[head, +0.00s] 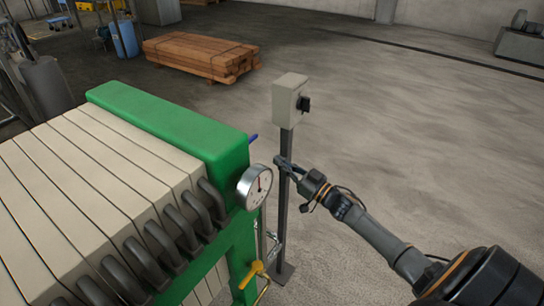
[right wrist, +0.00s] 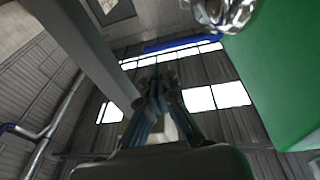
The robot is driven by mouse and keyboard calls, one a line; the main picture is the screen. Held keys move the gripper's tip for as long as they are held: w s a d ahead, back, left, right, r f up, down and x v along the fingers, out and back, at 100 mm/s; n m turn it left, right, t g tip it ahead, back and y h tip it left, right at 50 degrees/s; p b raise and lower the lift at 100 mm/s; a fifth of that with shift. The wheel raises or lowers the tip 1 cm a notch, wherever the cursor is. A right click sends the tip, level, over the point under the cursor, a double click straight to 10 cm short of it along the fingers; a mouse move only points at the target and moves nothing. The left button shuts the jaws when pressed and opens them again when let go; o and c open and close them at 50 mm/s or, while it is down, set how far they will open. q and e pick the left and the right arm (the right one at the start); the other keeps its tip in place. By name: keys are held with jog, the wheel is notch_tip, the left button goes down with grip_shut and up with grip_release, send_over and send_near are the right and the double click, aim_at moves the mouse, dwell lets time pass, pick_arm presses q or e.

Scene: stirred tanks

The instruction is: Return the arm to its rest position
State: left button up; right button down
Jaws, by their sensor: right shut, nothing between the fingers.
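My right gripper (head: 284,164) is shut and empty in the head view. Its tips are at the grey post (head: 284,200) that carries a switch box (head: 289,98) with a black knob. The tips are below the box; I cannot tell whether they touch the post. My right arm (head: 375,235) comes in from the lower right. In the right wrist view the fingers (right wrist: 157,100) point up, with the post (right wrist: 85,50) close on their left. My left gripper is not in view.
A green-framed filter press (head: 165,125) with pale plates fills the left. A round gauge (head: 254,187), a blue lever (head: 253,138) and a yellow valve handle (head: 253,273) sit by its right end. Timber (head: 195,52) lies behind. The floor (head: 420,130) on the right is clear.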

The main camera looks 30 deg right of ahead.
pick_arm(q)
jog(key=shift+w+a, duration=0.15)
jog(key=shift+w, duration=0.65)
pick_arm(e)
jog(key=v, duration=0.5)
jog(key=shift+w+d+r, duration=0.1)
jog(key=shift+d, duration=0.15)
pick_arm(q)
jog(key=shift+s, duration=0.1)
